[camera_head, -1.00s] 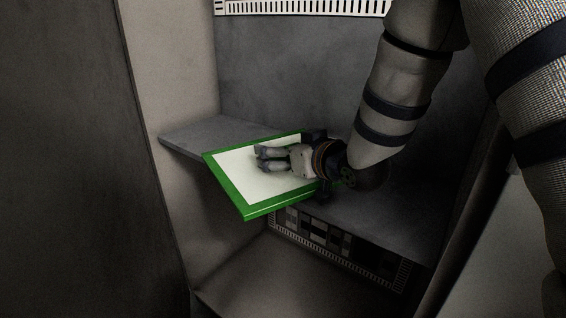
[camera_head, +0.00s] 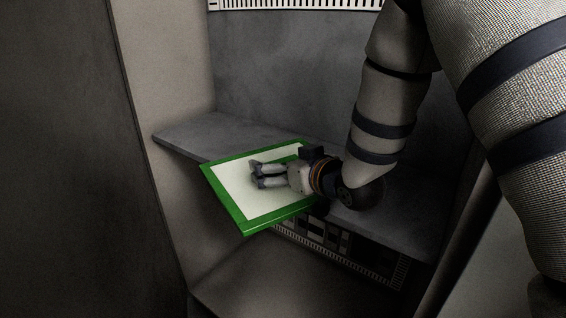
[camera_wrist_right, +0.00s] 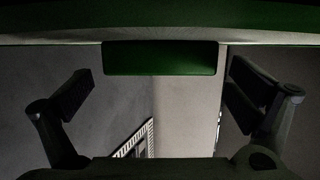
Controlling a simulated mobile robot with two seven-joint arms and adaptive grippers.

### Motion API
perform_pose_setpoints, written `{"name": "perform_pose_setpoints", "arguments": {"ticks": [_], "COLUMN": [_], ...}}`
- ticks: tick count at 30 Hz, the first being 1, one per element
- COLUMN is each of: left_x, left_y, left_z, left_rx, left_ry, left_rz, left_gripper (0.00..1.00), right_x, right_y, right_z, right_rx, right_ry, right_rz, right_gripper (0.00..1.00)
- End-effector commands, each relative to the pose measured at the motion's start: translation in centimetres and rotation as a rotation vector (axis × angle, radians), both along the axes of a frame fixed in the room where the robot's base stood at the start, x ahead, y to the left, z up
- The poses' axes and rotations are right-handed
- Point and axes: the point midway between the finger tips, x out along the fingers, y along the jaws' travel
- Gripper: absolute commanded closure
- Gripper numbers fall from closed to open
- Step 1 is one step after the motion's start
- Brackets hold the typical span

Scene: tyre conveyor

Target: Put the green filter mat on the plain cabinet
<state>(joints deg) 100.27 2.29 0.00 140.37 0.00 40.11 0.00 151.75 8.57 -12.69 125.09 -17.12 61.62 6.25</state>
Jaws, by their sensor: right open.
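The green filter mat (camera_head: 228,200), a white panel in a green frame, lies at the grey shelf (camera_head: 190,133) and juts out past its front edge. I cannot tell whether it rests on the shelf. My right gripper (camera_head: 254,174) is over the mat's white face in the head view, its fingers parted and pointing left. In the right wrist view, the fingers of the right gripper (camera_wrist_right: 160,95) stand wide apart. A green frame edge (camera_wrist_right: 60,22) crosses the top there, with a dark green block (camera_wrist_right: 160,58) between the fingers, apart from both. My left gripper is not in view. No plain cabinet can be made out.
The shelf sits in a grey recess with a back wall (camera_head: 270,80) and a pale side wall (camera_head: 170,60). A slotted panel (camera_head: 330,240) is below the shelf. A dark panel (camera_head: 60,150) fills the left side.

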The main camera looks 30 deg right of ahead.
Motion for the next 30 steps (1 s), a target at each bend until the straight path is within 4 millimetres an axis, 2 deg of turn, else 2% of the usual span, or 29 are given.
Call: {"name": "perform_pose_setpoints", "arguments": {"ticks": [2, 6, 12, 30], "left_x": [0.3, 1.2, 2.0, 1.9], "left_y": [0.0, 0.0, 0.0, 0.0], "left_z": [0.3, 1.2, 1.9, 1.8], "left_rx": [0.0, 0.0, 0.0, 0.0], "left_ry": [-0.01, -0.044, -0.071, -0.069], "left_rz": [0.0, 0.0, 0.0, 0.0], "left_gripper": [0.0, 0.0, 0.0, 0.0], "right_x": [-0.7, -3.7, -6.8, -7.2], "right_y": [0.0, 0.0, 0.0, 0.0], "right_z": [0.6, 1.9, 2.7, 2.4], "right_rx": [0.0, 0.001, 0.0, -0.001], "right_ry": [-0.002, -0.008, -0.006, 0.001], "right_rz": [0.0, 0.0, 0.0, 0.001], "right_gripper": [0.0, 0.0, 0.0, 0.0]}}
